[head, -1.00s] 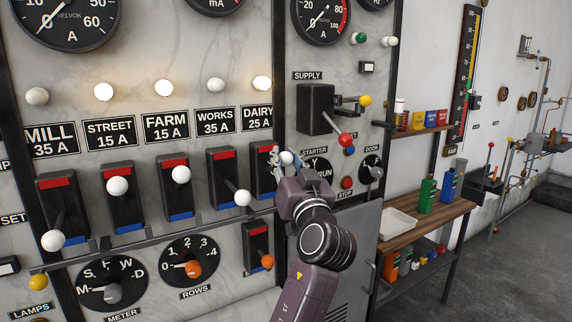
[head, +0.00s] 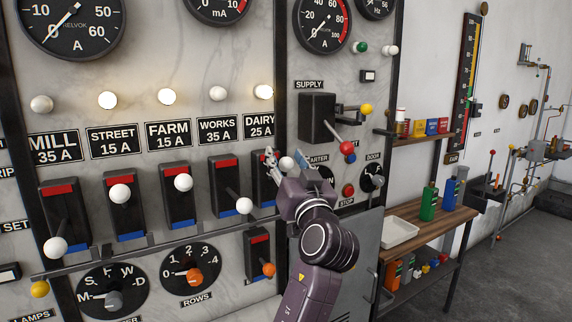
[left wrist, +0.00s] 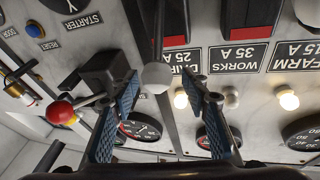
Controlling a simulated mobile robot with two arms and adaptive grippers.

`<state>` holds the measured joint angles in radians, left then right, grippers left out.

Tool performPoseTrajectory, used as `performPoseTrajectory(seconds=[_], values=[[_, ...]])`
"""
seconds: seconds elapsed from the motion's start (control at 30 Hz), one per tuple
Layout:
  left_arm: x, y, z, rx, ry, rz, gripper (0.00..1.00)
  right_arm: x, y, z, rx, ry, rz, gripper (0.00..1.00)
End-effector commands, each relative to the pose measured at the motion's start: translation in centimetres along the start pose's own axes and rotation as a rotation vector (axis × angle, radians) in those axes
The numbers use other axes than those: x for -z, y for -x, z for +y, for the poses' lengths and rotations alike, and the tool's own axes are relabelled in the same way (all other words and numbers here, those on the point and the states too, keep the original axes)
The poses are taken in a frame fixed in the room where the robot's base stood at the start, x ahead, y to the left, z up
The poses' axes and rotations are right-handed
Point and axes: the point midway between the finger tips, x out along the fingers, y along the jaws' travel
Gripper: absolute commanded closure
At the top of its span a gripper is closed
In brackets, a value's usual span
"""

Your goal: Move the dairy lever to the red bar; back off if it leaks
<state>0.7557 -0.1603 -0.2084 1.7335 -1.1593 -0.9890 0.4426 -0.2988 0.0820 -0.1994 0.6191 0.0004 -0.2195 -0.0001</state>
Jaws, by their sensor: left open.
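The dairy lever's white ball knob (head: 287,163) stands out from its dark switch block, under the DAIRY 25 A label (head: 259,125). The block's red bar (head: 258,157) is at its top and a blue bar is at its bottom; my gripper covers part of the block. My left gripper (head: 284,160) is open, with its fingers around the knob. In the left wrist view the knob (left wrist: 157,77) lies between the two blue pads of my gripper (left wrist: 161,72), with gaps visible on both sides. The dairy lamp (head: 264,92) glows. My right gripper is out of view.
The works lever (head: 244,205) is close on the left, its knob low. The supply switch (head: 317,116), with red and yellow knobs, is above right. A small orange-knobbed switch (head: 257,252) sits below. A bench (head: 431,225) stands farther right.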

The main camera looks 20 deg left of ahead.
Motion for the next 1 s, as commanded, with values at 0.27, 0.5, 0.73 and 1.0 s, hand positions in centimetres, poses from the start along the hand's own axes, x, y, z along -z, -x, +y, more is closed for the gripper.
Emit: performPoseTrajectory(seconds=[0.27, 0.5, 0.73, 1.0], values=[[5.4, -1.4, -1.0, 0.000, 0.007, 0.004, 0.58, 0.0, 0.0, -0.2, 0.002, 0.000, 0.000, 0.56], [8.0, -2.1, -1.4, 0.000, 0.004, 0.003, 0.58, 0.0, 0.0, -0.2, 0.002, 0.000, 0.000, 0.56], [8.3, -2.2, -1.5, -0.001, 0.001, 0.002, 0.58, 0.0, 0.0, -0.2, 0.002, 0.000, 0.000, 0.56], [8.3, -2.2, -1.5, 0.000, 0.001, 0.002, 0.58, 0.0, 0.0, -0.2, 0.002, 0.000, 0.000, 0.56]])
